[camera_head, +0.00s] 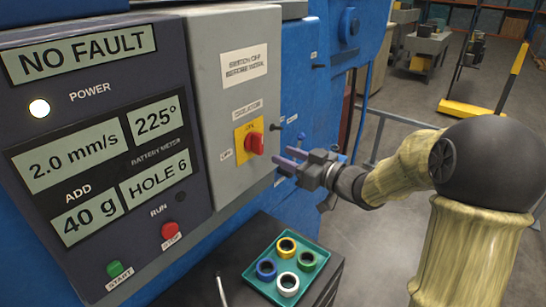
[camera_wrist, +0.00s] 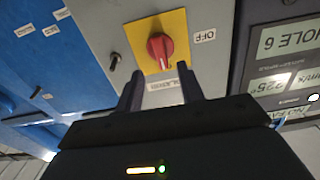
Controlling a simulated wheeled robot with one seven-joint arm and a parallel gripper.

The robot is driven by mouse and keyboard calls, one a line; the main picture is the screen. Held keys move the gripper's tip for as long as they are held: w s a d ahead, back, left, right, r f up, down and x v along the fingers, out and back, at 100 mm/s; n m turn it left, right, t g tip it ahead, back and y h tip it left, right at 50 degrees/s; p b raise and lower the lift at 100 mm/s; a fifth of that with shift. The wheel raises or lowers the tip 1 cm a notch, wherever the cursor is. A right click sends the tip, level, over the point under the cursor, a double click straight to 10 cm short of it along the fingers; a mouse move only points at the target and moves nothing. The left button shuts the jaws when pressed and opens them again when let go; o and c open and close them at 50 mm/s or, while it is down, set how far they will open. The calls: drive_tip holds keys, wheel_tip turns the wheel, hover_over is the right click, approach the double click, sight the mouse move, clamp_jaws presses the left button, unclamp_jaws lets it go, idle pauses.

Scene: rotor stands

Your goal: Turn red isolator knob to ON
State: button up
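The red isolator knob (camera_head: 254,143) sits on a yellow plate (camera_head: 241,147) on the grey cabinet front. In the wrist view the knob (camera_wrist: 160,48) shows a raised grip running roughly up and down the picture. An OFF label (camera_wrist: 205,36) is to the right of the plate there; in the head view a small label (camera_head: 226,155) is to its left. My gripper (camera_head: 287,161) is open and empty, to the right of the knob and apart from it. In the wrist view the two fingers of my gripper (camera_wrist: 160,85) point toward the knob, which lies between and beyond their tips.
A control panel (camera_head: 92,135) with displays, a green start button (camera_head: 114,268) and a red stop button (camera_head: 169,230) is to the left. A green tray (camera_head: 268,281) with several coloured rings is below. A small black peg (camera_wrist: 115,60) sticks out beside the plate.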

drive_tip(key=b+v, duration=0.2)
drive_tip(key=v, duration=0.7)
drive_tip(key=shift+d, duration=0.2)
drive_tip(key=shift+s+f, duration=0.1)
drive_tip(key=d+f+m+h, duration=0.6)
drive_tip(key=f+m+h, duration=0.2)
drive_tip(key=f+h, duration=0.45)
drive_tip(key=s+a+f+m+g+h, duration=0.1)
drive_tip(key=s+f+g, duration=0.3)
drive_tip(key=s, duration=0.4)
drive_tip(key=s+a+f+m+g+b, duration=0.1)
drive_tip(key=s+f+g, duration=0.3)
drive_tip(key=s, duration=0.4)
drive_tip(key=shift+s+f+h, duration=0.2)
drive_tip(key=shift+f+h, duration=0.15)
drive_tip(key=shift+f, duration=0.25)
